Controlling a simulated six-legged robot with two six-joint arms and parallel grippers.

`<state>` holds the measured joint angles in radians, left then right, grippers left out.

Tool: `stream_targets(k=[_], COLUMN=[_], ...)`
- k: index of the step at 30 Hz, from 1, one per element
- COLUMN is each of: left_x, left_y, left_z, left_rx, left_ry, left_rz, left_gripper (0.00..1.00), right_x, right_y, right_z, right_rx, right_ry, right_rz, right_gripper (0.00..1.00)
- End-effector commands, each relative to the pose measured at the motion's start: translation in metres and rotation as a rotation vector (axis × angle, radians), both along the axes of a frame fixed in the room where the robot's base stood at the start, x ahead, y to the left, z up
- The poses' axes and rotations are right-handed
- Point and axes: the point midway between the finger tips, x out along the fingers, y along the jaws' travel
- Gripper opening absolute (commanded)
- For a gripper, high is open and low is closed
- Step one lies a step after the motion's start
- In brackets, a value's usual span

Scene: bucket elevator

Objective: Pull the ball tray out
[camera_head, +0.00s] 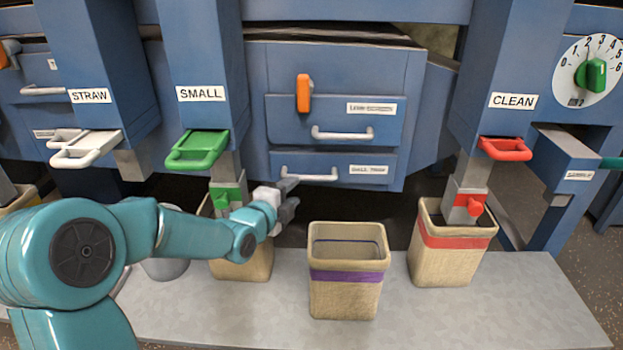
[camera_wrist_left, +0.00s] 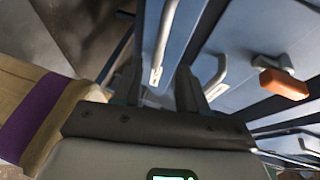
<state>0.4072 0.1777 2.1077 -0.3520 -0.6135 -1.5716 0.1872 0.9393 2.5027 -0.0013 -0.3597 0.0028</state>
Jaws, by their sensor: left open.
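A blue lower drawer (camera_head: 330,163) with a partly legible label has a white bar handle (camera_head: 310,178). An upper drawer (camera_head: 290,128) above it has a similar handle (camera_head: 342,133) and an orange lever (camera_head: 303,93). Both drawers look closed. My left gripper (camera_head: 288,198) is open and empty, close to the left end of the lower handle. In the left wrist view the end of a pale handle (camera_wrist_left: 163,40) shows beyond and between my fingers (camera_wrist_left: 158,92). I cannot tell whether they straddle it. My right gripper is out of view.
A purple-banded basket (camera_head: 346,290) stands right of my left gripper on the grey platform (camera_head: 480,310). A red-banded basket (camera_head: 445,262) stands under the CLEAN chute (camera_head: 510,60), and another basket (camera_head: 245,268) stands under the SMALL chute (camera_head: 200,50), partly behind my arm.

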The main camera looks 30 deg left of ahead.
Motion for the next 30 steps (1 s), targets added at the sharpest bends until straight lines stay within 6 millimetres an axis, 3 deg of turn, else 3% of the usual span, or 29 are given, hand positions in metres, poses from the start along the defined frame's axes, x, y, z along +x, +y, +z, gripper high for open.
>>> stream_targets(k=[6,12,18,26,30], left_x=[0.052,0.089,0.104,0.106,0.106], left_y=[0.006,0.011,0.013,0.014,0.014], left_z=[-0.012,-0.018,-0.02,-0.019,-0.019], left_rx=[0.0,0.001,0.001,0.0,0.0], left_ry=[-0.001,-0.001,0.0,-0.001,-0.001], left_rz=[-0.002,-0.001,-0.001,-0.001,0.0], left_gripper=[0.42,0.42,0.42,0.42,0.0], right_x=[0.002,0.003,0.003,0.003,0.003], right_y=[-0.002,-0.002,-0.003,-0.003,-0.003], right_z=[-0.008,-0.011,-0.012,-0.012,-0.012], right_rx=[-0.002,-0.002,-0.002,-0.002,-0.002], right_ry=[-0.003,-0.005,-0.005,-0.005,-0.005], right_rz=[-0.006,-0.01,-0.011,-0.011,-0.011], right_gripper=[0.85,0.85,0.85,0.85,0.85])
